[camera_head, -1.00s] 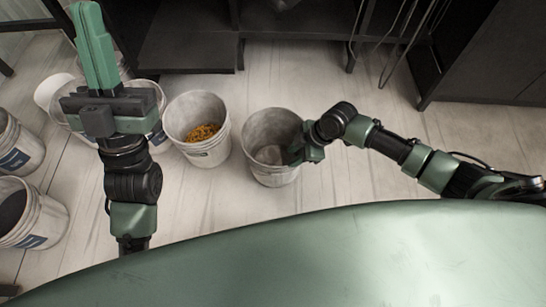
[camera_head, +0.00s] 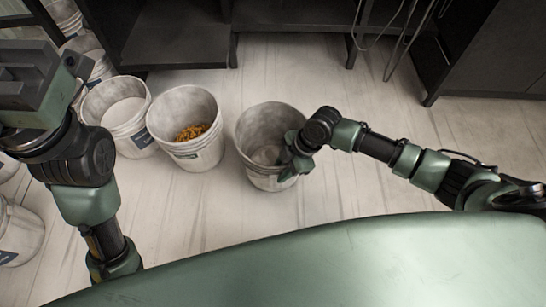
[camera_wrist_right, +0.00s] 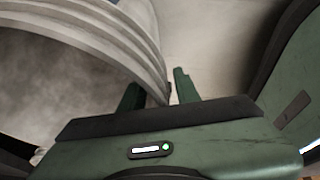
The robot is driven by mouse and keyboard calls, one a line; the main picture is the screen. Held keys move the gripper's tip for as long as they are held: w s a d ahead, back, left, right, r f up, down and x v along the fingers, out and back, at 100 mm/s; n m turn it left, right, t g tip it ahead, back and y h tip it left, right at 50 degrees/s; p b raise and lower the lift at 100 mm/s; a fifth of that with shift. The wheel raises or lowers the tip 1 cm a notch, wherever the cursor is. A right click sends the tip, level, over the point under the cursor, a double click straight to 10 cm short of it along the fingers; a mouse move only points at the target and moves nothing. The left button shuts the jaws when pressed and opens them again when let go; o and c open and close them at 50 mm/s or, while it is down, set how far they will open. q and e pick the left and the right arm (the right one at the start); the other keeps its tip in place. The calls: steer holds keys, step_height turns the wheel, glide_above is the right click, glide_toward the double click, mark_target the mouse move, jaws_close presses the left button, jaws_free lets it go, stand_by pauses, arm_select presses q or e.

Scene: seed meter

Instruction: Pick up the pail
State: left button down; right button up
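The pail (camera_head: 253,150) is a light grey, open, empty-looking bucket standing on the floor, the rightmost of the row. My right gripper (camera_head: 297,155) is at its right rim in the head view. In the right wrist view the ribbed pail wall (camera_wrist_right: 125,45) comes down between the two fingers of the right gripper (camera_wrist_right: 158,90). The fingers are apart, with a gap seen beside the right finger. The lower finger ends are partly hidden by the wall. My left gripper (camera_head: 30,85) is at the far left of the head view, its fingertips not clearly seen.
A pail with orange-yellow contents (camera_head: 197,158) stands just left. Another pail with pale contents (camera_head: 125,115) stands beyond it, with more pails farther left. Dark furniture (camera_head: 180,35) lines the back. The floor (camera_head: 400,190) right of the pail is clear.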

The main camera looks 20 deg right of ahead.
steer(key=shift+w+a+f, duration=0.1)
steer(key=shift+a+f, duration=0.15)
steer(key=shift+f, duration=0.4)
jaws_close()
steer(key=shift+r, duration=0.1)
stand_by(0.8)
